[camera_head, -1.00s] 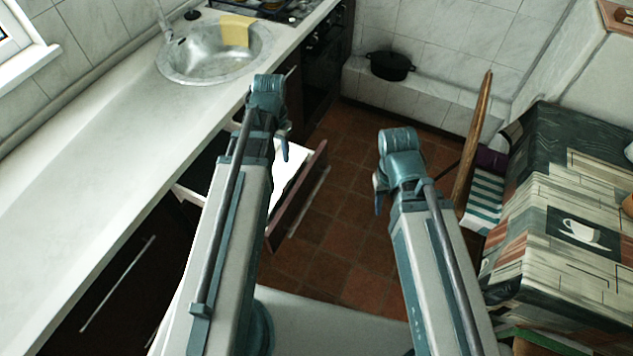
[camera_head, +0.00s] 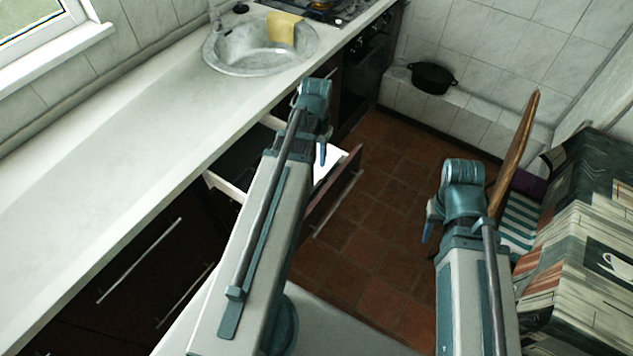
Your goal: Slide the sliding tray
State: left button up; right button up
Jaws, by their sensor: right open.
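The sliding tray is a drawer with a dark front (camera_head: 333,188) and pale sides, standing pulled out below the counter. A long metal handle (camera_head: 338,204) runs along its front. My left gripper (camera_head: 322,153) is above the drawer, close to its far end in the picture, and its arm hides much of the drawer. I cannot tell whether it touches the drawer or whether its jaws are apart. My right gripper (camera_head: 428,225) is open and empty over the floor, to the right of the drawer and apart from it.
The white counter (camera_head: 110,165) runs along the left with a sink (camera_head: 230,55) and a stove (camera_head: 325,8). A covered table (camera_head: 580,245) and a wooden chair (camera_head: 517,150) stand at right. A black pot (camera_head: 432,77) sits on a tiled ledge. Tiled floor (camera_head: 385,210) is free between.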

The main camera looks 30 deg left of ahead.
aim_at(316, 182)
pick_arm(q)
notch_tip(316, 182, down, 11)
jog(key=b, duration=1)
jog(key=shift+c, duration=0.3)
grip_shut()
dwell(0.6)
